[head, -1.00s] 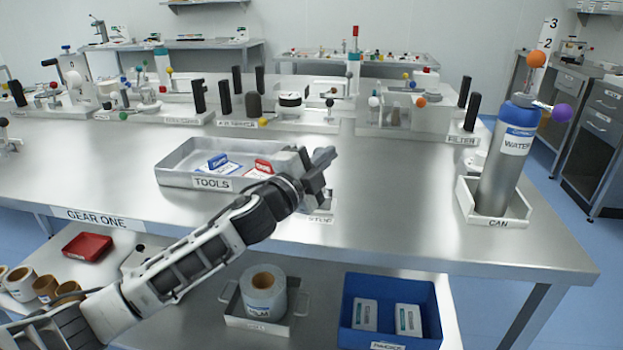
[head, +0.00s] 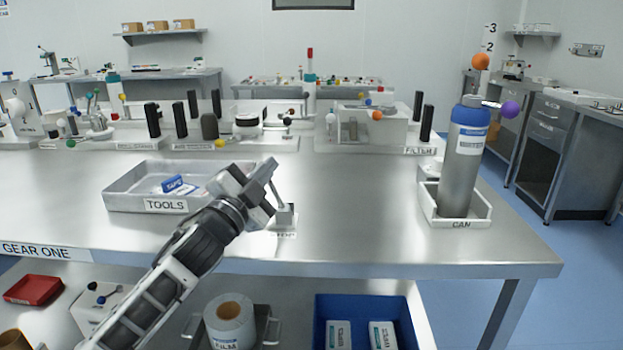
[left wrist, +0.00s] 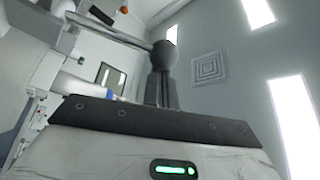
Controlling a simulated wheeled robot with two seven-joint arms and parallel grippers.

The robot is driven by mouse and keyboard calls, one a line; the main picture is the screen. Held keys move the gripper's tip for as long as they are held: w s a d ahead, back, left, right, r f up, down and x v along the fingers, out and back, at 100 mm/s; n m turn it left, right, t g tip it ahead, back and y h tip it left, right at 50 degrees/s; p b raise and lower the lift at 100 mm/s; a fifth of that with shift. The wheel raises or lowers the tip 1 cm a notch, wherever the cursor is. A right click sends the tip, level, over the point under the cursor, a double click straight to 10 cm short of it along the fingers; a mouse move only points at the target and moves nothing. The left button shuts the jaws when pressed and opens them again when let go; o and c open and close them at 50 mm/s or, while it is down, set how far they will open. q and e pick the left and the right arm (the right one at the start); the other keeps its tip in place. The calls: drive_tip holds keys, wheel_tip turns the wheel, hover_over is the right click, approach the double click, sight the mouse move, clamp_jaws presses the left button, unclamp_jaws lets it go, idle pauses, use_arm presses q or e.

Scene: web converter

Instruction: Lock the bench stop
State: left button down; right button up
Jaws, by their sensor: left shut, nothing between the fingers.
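The bench stop (head: 286,216) is a small grey-white fitting near the front edge of the bench, above a partly covered label. A thin grey bar rises from it toward my left gripper, and part of the fitting is hidden by that gripper. My left gripper (head: 268,172) is shut and empty, just above and left of the stop. In the left wrist view, the shut fingers (left wrist: 160,90) point up at a dark round knob (left wrist: 164,54) on a pale rod. The knob overlaps the fingertips; I cannot tell whether they touch. My right gripper is not in view.
A grey TOOLS tray (head: 120,200) stands left of the gripper. A CAN tray (head: 458,222) holds a tall water canister (head: 461,165) at right. Several fixtures line the back. The bench (head: 360,195) is clear between stop and canister. A blue bin (head: 365,303) sits below.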

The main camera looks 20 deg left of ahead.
use_arm(q)
drive_tip(key=s+d, duration=0.1)
drive_tip(key=s, duration=0.8)
drive_tip(key=shift+s+d+f+p, duration=0.2)
drive_tip(key=shift+p, duration=0.2)
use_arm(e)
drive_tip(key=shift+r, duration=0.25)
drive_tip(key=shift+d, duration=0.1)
